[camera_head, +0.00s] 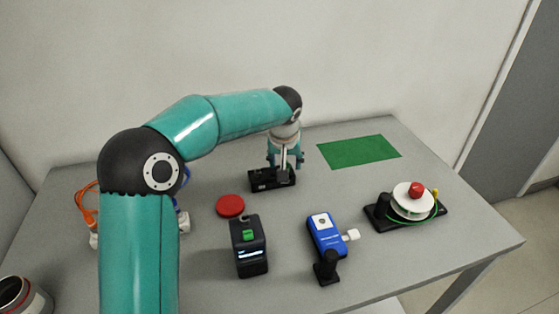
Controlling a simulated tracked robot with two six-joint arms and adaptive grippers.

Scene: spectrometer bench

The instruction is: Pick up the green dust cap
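A small bright green block-like piece, which looks like the green dust cap (248,236), sits on the upper face of a black box-shaped device (251,258) near the front middle of the table. My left gripper (285,167) points down at a low black block (262,183) behind that device. It is well apart from the green piece. A pale upright shape shows between its fingers, and I cannot tell whether they are closed on anything. My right gripper is not in view.
A red disc (230,206) lies left of the black block. A blue device (324,233) with a white knob and a white spool (412,203) with green fibre stand to the right. A green mat (358,151) lies at the back right. Orange cable (86,206) is at the left.

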